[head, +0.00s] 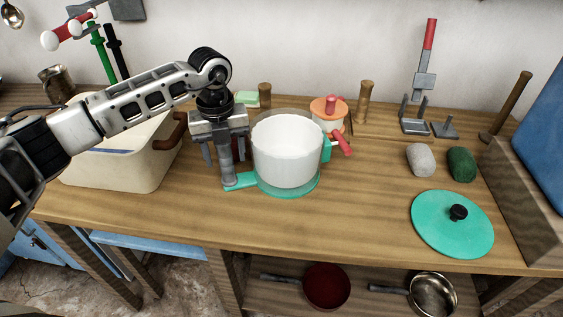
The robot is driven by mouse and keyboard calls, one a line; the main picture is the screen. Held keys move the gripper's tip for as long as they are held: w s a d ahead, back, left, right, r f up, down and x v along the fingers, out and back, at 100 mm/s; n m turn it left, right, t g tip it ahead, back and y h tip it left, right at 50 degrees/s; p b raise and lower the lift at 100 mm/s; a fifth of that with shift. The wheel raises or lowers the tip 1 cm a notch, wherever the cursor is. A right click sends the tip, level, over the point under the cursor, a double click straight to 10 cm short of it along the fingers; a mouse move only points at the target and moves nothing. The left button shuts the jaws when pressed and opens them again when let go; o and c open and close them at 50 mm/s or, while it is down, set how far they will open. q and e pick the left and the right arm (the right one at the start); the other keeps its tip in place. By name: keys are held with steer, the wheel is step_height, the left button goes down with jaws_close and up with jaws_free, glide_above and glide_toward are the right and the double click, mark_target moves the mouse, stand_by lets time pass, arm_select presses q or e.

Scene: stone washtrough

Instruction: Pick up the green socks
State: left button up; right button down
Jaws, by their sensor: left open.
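The green socks (461,164) are a dark green, rounded bundle on the wooden counter at the right, beside a similar pale grey bundle (421,160). My left gripper (223,168) points down at the left side of a white pot with teal base and handles (288,152). It is open. One finger comes down at the pot's teal left handle (240,181); I cannot tell whether they touch. The green socks lie far to the right of this gripper, apart from it. My right gripper is not in view.
A teal lid with a black knob (452,224) lies in front of the bundles. A beige basin (120,162) stands at the left. An orange-lidded pot (328,113) stands behind the white pot. A wooden board (525,200) edges the right side. The counter between pot and lid is clear.

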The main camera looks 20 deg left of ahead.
arm_select(q)
jaws_close()
steer(key=shift+r, duration=0.1)
steer(key=shift+w, duration=0.1)
